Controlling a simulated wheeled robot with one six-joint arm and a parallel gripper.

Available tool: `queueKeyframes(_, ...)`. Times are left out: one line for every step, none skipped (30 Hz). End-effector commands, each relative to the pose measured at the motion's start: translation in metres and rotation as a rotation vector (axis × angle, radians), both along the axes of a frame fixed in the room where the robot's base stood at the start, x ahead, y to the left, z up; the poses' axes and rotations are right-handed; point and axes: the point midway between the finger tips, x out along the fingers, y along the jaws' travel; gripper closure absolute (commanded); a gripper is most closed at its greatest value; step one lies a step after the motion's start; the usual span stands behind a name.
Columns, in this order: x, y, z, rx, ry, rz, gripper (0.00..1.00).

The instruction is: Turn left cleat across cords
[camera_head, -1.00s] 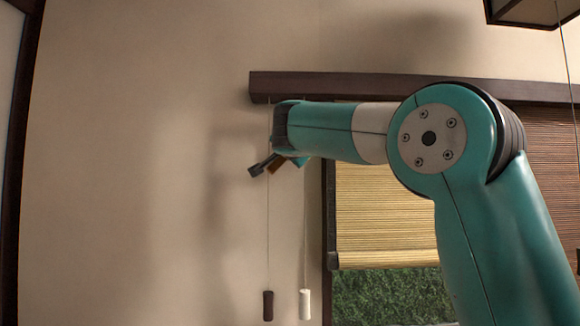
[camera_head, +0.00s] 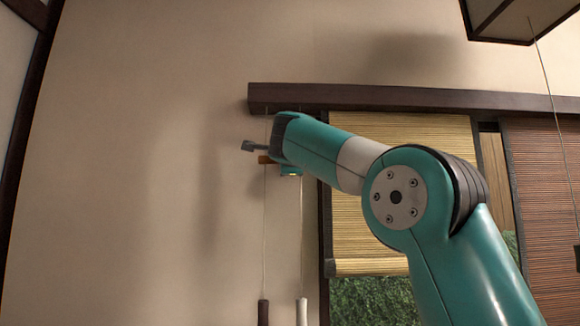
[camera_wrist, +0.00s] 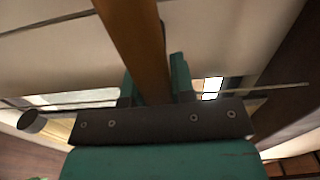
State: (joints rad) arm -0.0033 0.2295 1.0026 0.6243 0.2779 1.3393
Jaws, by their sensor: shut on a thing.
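My gripper (camera_wrist: 156,88) is shut on an orange-brown wooden cleat (camera_wrist: 138,40), which runs between the teal fingers and away to the top edge of the wrist view. In the head view the cleat (camera_head: 265,159) shows as a short, nearly level brown piece beside the end of my arm, just below the dark rail. Two thin cords hang there: the left cord (camera_head: 264,230) ends in a dark weight (camera_head: 263,313), the right cord (camera_head: 303,230) in a white weight (camera_head: 302,312). I cannot tell whether cleat and cords touch.
A dark wooden rail (camera_head: 400,98) runs along the wall above my wrist. A pale bamboo blind (camera_head: 365,235) and a red-brown blind (camera_head: 545,220) hang to the right. The wall (camera_head: 140,180) to the left is bare. A dark-framed box (camera_head: 510,20) hangs at top right.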

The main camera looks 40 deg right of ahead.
Motion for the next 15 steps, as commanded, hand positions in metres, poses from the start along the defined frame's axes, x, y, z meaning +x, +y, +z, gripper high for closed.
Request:
queueKeyframes(-0.0001, -0.0007, -0.0021, 0.011, -0.007, -0.002, 1.0)
queueKeyframes(-0.0001, -0.0007, -0.0021, 0.018, -0.011, -0.002, 1.0)
queueKeyframes(-0.0001, -0.0007, -0.0021, 0.026, -0.015, -0.002, 1.0)
queueKeyframes(-0.0001, -0.0007, -0.002, 0.03, -0.018, -0.002, 1.0)
queueKeyframes(-0.0001, -0.0007, -0.002, 0.033, -0.02, -0.002, 1.0)
queueKeyframes(-0.0001, -0.0007, -0.0019, 0.038, -0.023, -0.002, 1.0)
queueKeyframes(-0.0001, -0.0007, -0.0018, 0.04, -0.025, -0.002, 1.0)
queueKeyframes(-0.0001, -0.0007, -0.0018, 0.042, -0.026, -0.002, 1.0)
queueKeyframes(-0.0002, -0.0008, -0.0017, 0.044, -0.027, -0.002, 1.0)
queueKeyframes(-0.0001, -0.0007, -0.0017, 0.045, -0.028, -0.002, 1.0)
queueKeyframes(-0.0002, -0.0008, -0.0016, 0.046, -0.029, -0.002, 1.0)
queueKeyframes(-0.0002, -0.0008, -0.0016, 0.046, -0.029, -0.003, 1.0)
queueKeyframes(-0.0002, -0.0008, -0.0016, 0.046, -0.029, -0.003, 1.0)
queueKeyframes(-0.0002, -0.0008, -0.0016, 0.046, -0.029, -0.003, 1.0)
queueKeyframes(-0.0002, -0.0008, -0.0015, 0.046, -0.029, -0.003, 1.0)
